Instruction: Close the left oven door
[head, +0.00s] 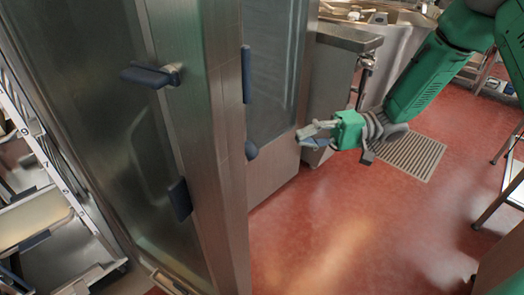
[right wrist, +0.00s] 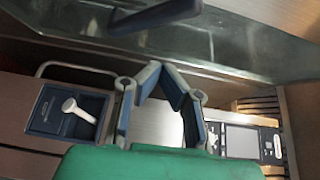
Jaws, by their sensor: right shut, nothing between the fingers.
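The left oven door (head: 115,130) is a tall steel-framed glass panel filling the left of the head view. It stands swung open, with its edge toward me and the oven's rack showing to its left. A dark blue handle (head: 150,75) sticks out from it. My right gripper (head: 312,133) is to the right of the door, apart from it, over the floor. Its fingers (right wrist: 162,72) meet at the tips in the right wrist view, shut and empty. That view also shows a glass door with a dark handle (right wrist: 155,17) beyond the fingertips; I cannot tell which door. My left gripper is not in view.
A rack with trays (head: 45,215) stands at the left. A second glass door (head: 270,65) with a dark handle is behind the open door. A steel counter (head: 345,38) and a floor grate (head: 408,153) lie at the right. The red floor in front is clear.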

